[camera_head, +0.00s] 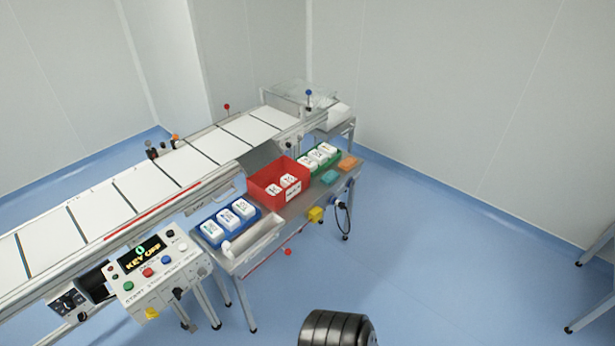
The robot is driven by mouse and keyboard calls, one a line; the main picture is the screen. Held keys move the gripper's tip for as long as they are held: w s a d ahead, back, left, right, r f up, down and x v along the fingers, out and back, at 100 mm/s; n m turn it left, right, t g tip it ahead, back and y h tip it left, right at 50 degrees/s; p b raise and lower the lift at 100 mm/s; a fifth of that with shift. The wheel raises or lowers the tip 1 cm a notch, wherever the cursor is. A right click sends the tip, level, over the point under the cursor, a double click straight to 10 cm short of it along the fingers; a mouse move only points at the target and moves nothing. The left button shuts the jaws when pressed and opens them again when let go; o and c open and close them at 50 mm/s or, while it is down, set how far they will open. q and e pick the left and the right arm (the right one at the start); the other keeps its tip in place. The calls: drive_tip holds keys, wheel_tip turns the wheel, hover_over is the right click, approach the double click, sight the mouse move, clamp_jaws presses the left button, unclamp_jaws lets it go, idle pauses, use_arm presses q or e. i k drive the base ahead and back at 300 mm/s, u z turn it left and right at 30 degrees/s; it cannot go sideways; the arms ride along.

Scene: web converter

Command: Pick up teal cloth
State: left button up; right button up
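A small teal cloth (330,177) lies on the grey side shelf of the converter, near its front edge. It sits in front of the green bin and to the left of an orange cloth (348,163). No gripper shows in the head view, and nothing touches the teal cloth.
A red bin (262,193), a blue bin (203,238) and a green bin (306,168) with white packs stand on the shelf (309,200). A control panel (157,275) reads KEY OFF.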

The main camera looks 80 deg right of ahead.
sight(332, 176)
drive_tip(key=z, duration=2.75)
drive_tip(key=k, duration=0.4)
drive_tip(key=z, duration=0.9)
drive_tip(key=i, duration=0.85)
drive_tip(key=u, duration=0.1)
